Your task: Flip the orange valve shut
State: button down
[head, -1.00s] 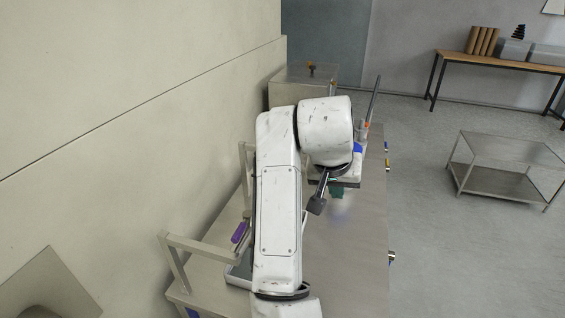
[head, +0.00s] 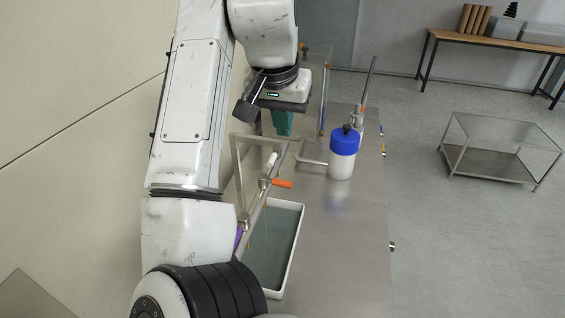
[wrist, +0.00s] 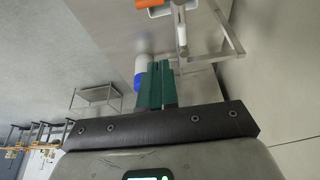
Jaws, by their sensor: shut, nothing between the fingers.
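The orange valve (head: 282,183) sits on a thin metal pipe by a metal frame, above the near end of the table. Its orange handle sticks out to the right, crosswise to the pipe. In the wrist view the orange handle (wrist: 147,4) shows at the top edge, partly cut off. My gripper (head: 283,130) has teal fingers that are shut and empty. It is beyond the valve in the head view, higher in the picture and apart from it. In the wrist view the teal fingers (wrist: 157,85) are together, with the valve beyond their tips.
A white bottle with a blue cap (head: 342,165) stands right of the valve. A white tray (head: 296,255) lies in front of and below it. A metal frame (head: 236,165) stands left of the valve. The table's right side (head: 350,250) is clear.

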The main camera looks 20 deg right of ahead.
aim_at(277, 184)
notch_tip(277, 184, down, 10)
jog(key=p, duration=0.1)
jog(key=shift+s, duration=0.25)
dwell(0.4)
